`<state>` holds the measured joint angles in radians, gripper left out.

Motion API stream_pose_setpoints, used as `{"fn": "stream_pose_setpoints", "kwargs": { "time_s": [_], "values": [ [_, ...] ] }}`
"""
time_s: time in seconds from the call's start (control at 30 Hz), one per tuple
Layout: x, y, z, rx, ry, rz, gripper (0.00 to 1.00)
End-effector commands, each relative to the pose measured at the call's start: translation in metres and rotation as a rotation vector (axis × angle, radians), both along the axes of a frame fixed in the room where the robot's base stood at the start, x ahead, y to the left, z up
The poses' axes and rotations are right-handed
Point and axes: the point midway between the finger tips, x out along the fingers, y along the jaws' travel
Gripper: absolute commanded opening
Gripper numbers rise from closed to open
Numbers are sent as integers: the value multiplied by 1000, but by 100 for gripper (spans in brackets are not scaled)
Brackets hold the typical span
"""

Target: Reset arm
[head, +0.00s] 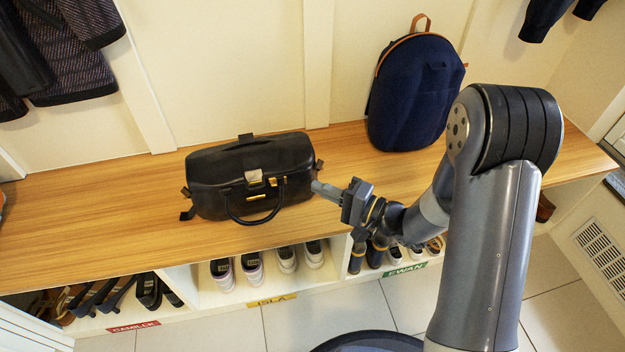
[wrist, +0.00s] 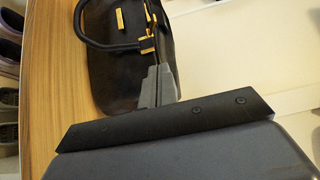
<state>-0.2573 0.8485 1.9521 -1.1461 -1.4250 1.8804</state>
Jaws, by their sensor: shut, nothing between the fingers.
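My gripper (head: 326,189) is shut and empty, at the end of my bent arm, in front of the bench. In the head view its fingertips point left, close to the right end of the black handbag (head: 240,175); I cannot tell whether they touch it. In the wrist view the shut fingers (wrist: 158,88) overlap the lower part of the handbag (wrist: 120,75), whose handle and gold fittings show. The handbag sits upright on the wooden bench top (head: 100,225).
A navy backpack (head: 412,95) stands on the bench at the right. Cubbies below hold several shoes (head: 250,268) above name labels, including a yellow one (head: 272,300). Dark clothes (head: 75,50) hang upper left. The bench's left part is clear.

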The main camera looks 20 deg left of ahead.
Motion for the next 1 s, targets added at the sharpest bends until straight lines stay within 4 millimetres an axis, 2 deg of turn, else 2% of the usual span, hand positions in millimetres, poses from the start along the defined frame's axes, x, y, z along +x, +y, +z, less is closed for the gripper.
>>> {"fn": "stream_pose_setpoints", "kwargs": {
  "time_s": [0.2,0.4,0.8,1.0],
  "values": [
    [-6,-35,2,-1,2,-4,0],
    [-10,-55,1,-1,1,-1,0],
    [-12,-60,0,1,0,0,0],
    [-11,-53,-1,0,-1,3,0]
  ]
}}
